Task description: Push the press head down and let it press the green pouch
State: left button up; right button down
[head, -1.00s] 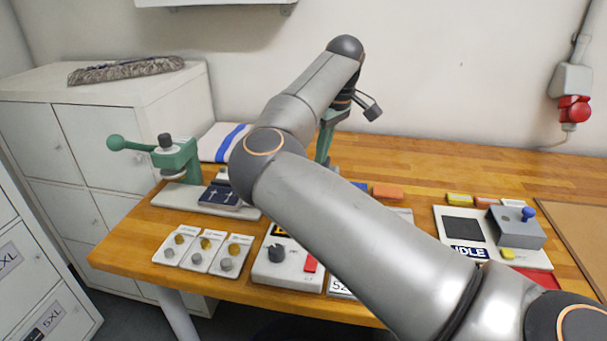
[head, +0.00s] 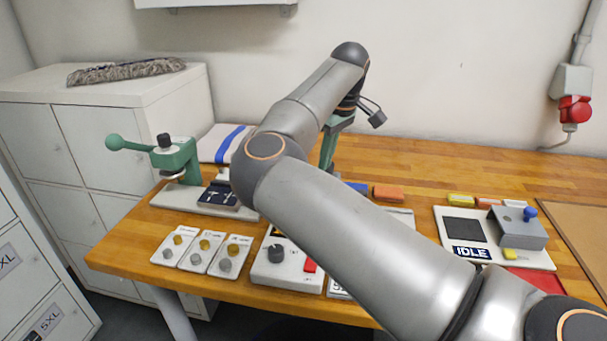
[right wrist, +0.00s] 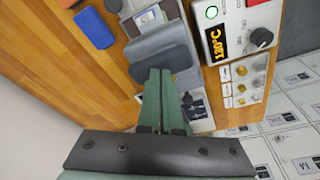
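A dark bolted bar (right wrist: 160,153) crosses the bottom of that view. I cannot make out the green pouch. My left gripper is out of view.
A control box (head: 285,268) with a knob stands at the front edge; its display (right wrist: 221,43) reads 130°C. A smaller green press (head: 176,158) stands left. Blue (right wrist: 95,28) and orange (head: 388,192) items lie beside the press.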

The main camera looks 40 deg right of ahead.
jog(key=shift+f, duration=0.3)
jog(key=shift+r, duration=0.1)
notch_tip(320, 180, up, 4)
jog(key=p, duration=0.2)
jog(key=shift+f+p, duration=0.2)
jog(key=shift+p, duration=0.2)
notch_tip(320, 180, up, 9)
jog(key=p, duration=0.7)
jog(key=shift+r, duration=0.2)
dwell(0.6)
